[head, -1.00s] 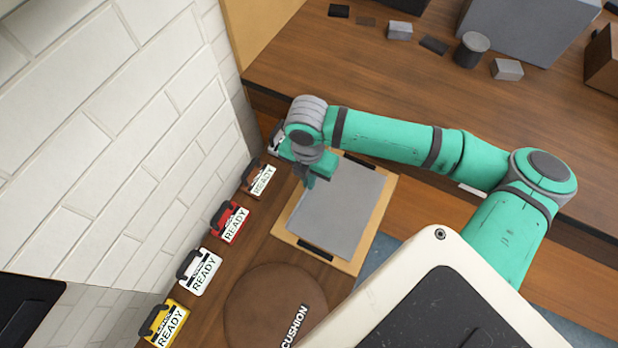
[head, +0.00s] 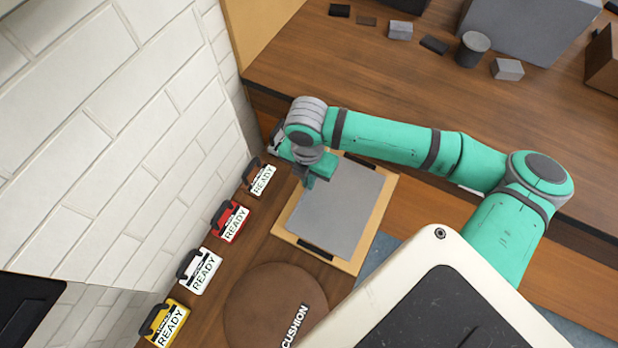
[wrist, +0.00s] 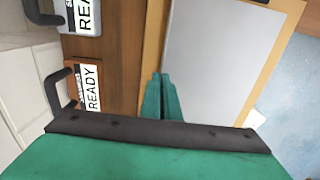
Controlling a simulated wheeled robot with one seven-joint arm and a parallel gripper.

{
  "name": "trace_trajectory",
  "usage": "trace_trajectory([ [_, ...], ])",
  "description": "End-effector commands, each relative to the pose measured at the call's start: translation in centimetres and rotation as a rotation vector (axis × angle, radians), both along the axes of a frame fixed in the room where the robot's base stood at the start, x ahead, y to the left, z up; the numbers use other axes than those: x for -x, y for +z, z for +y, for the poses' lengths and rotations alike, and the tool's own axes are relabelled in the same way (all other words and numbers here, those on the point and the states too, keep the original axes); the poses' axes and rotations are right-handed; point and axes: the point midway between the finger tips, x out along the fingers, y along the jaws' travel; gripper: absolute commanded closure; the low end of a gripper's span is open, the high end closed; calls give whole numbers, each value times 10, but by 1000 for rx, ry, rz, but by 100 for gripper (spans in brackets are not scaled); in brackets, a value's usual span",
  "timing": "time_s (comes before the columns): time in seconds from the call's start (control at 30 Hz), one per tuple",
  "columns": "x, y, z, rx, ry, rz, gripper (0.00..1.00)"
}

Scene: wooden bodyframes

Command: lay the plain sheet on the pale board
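The plain sheet (head: 343,210) is grey and lies over the pale board (head: 284,237), with a border of board showing around it. In the wrist view the sheet (wrist: 215,60) spreads to the right of the fingers, over the board (wrist: 152,45). My gripper (head: 309,184) is at the sheet's left edge, low over the board. In the wrist view my gripper (wrist: 162,78) has its two fingers close together at that edge, seemingly pinching it. The fingers and arm hide the sheet's upper left corner. I cannot tell whether that edge touches the board.
Dark strips (head: 315,249) lie at two ends of the board. A round brown cushion (head: 270,305) is in front. Several tags marked READY, such as a red one (head: 231,222), line the white brick wall (head: 120,130). A grey cup (head: 472,49) and small blocks stand on the back counter.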

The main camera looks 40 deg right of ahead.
Motion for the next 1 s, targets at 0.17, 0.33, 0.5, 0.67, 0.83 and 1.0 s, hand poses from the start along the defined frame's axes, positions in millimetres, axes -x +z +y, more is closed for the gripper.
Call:
trace_trajectory([
  [0.17,0,0,0,1,0,0,100],
  [0.33,0,0,1,1,1,0,91],
  [0.5,0,0,1,0,1,0,76],
  [0.67,0,0,0,0,0,0,64],
  [0.83,0,0,0,0,-2,0,54],
  [1.0,0,0,0,0,-2,0,54],
])
